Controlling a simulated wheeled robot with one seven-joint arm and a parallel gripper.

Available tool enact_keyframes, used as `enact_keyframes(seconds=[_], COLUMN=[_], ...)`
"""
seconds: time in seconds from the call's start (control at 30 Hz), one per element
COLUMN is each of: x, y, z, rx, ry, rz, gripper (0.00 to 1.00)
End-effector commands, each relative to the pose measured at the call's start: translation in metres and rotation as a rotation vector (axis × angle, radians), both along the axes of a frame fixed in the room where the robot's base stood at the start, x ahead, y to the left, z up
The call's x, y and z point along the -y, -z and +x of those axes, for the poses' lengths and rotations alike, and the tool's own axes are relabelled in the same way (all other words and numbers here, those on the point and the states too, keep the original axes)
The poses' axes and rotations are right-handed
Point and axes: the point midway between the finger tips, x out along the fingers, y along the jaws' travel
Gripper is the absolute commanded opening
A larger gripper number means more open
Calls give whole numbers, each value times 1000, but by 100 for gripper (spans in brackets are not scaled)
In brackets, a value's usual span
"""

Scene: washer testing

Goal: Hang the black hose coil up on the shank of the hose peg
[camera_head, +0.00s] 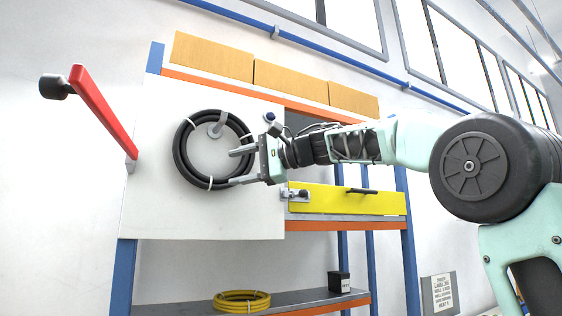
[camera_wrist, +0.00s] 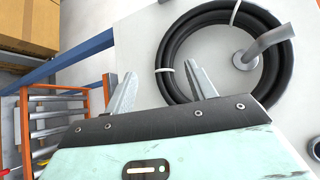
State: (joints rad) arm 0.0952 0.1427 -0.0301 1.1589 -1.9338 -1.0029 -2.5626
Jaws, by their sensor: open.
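The black hose coil (camera_head: 180,160) is a round bundle with pale ties, upright against the white panel. The hose peg (camera_head: 214,129) has a round flange and a grey shank slanting up. The coil rings the peg, and the shank crosses in front of the coil's top. I cannot tell whether the coil's weight rests on it. My gripper (camera_head: 233,168) is open at the coil's lower right, its fingers on either side of the hose. In the wrist view, the gripper (camera_wrist: 160,74) has its fingertips close to the coil (camera_wrist: 172,50); the peg (camera_wrist: 262,47) shows beyond.
A red arm with a black end (camera_head: 98,110) sticks out at the panel's left. A yellow drawer front (camera_head: 335,198) with a handle lies below right. A yellow hose coil (camera_head: 241,301) and a black box (camera_head: 339,281) stand on the lower shelf. Cardboard boxes (camera_head: 290,82) are on top.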

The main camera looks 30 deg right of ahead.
Motion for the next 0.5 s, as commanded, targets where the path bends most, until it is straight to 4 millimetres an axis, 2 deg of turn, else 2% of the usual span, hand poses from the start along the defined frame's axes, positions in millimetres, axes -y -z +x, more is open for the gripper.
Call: enact_keyframes(seconds=[0.2, 0.5], x=[38, 84], y=[-4, -15], z=[-36, -82], rx=[5, 4], ry=[5, 3], rz=[-2, -1], gripper=[56, 56])
